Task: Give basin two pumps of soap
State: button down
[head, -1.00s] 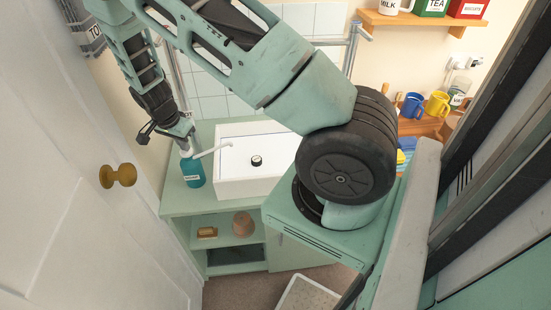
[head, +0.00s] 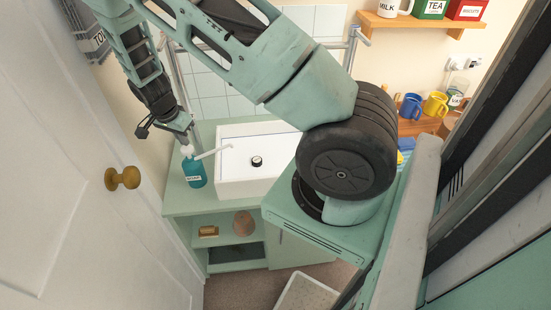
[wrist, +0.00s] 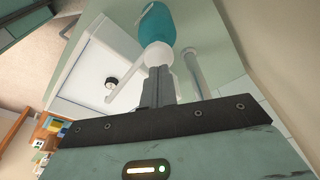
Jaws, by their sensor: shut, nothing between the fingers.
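The soap bottle (head: 195,174) is teal with a white label and stands upright on the green counter (head: 177,200), left of the basin. Its white pump spout (head: 213,152) reaches right over the rim of the white square basin (head: 237,188). My gripper (head: 190,140) is shut and empty, pointing down at the pump top. In the wrist view the shut fingers (wrist: 160,78) meet the white pump head (wrist: 157,54), with the teal bottle (wrist: 157,25) beyond. They look in contact, but the exact touch is hard to tell. No soap is visible in the basin.
A white door with a brass knob (head: 122,178) fills the left side. A faucet-like pale post (wrist: 195,72) stands beside the bottle in the wrist view. Shelves below hold a brush-like block (head: 208,231) and a brown pot (head: 244,222). Mugs (head: 411,106) stand at right.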

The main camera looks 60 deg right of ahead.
aim_at(187, 148)
jog(key=shift+f, duration=0.15)
jog(key=shift+f+b, duration=1.05)
jog(key=shift+f, duration=0.4)
jog(key=shift+r, duration=0.1)
jog(key=shift+r+p, duration=1.2)
jog(key=shift+r, duration=0.3)
jog(key=shift+r+p, duration=2.3)
jog(key=shift+r, duration=0.7)
